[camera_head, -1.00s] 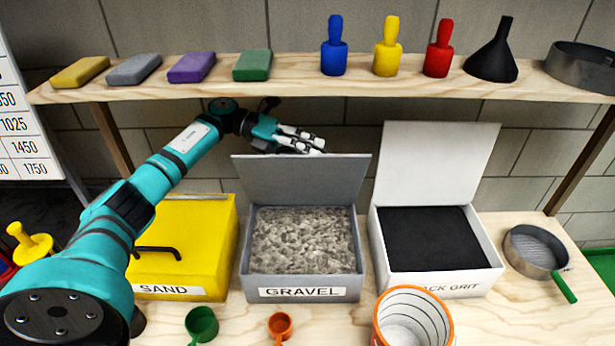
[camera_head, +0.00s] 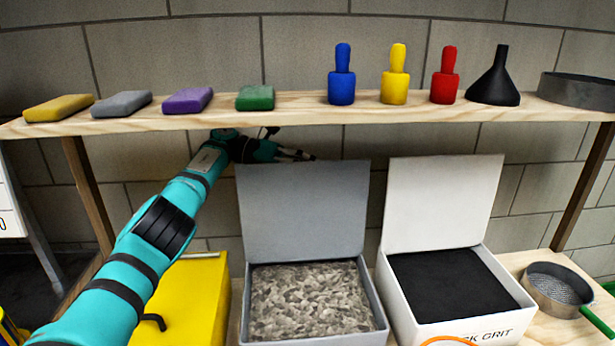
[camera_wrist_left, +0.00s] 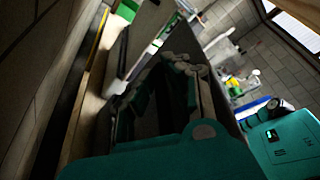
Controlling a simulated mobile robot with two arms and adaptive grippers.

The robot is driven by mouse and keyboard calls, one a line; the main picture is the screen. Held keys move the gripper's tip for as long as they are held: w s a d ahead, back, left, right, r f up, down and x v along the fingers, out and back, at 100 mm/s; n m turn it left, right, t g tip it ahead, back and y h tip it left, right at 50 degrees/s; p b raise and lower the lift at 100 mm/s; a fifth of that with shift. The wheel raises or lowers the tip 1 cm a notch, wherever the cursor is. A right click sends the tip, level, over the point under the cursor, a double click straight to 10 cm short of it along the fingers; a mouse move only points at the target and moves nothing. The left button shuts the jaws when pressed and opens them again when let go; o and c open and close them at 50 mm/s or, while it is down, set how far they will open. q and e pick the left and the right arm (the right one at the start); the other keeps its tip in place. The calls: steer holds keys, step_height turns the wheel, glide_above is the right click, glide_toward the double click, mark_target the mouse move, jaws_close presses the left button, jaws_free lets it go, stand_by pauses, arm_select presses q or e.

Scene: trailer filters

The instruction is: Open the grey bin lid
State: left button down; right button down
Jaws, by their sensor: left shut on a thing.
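The grey gravel bin (camera_head: 376,318) stands on the bench with grey stones showing inside. Its grey lid (camera_head: 303,212) stands raised and roughly upright at the back of the bin. My left arm comes in from the left over the yellow bin. My left gripper (camera_head: 305,157) is at the lid's top edge, its fingers partly hidden behind it, and is shut on the lid. In the left wrist view, the gripper's fingers (camera_wrist_left: 185,75) are dark and hard to make out. My right gripper is in neither view.
A yellow bin (camera_head: 195,295) is left of the grey bin. A white bin (camera_head: 500,312) with black grit and a raised lid (camera_head: 440,203) stands close on the right. A wooden shelf (camera_head: 300,112) holding blocks, stampers and a funnel runs just above the gripper.

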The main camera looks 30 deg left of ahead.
arm_select(q)
steer(key=shift+w+a+f, duration=0.1)
steer(key=shift+f, duration=0.05)
stand_by(0.3)
steer(key=c, duration=1.6)
jaws_free()
steer(key=shift+w, duration=0.1)
steer(key=shift+c, duration=0.2)
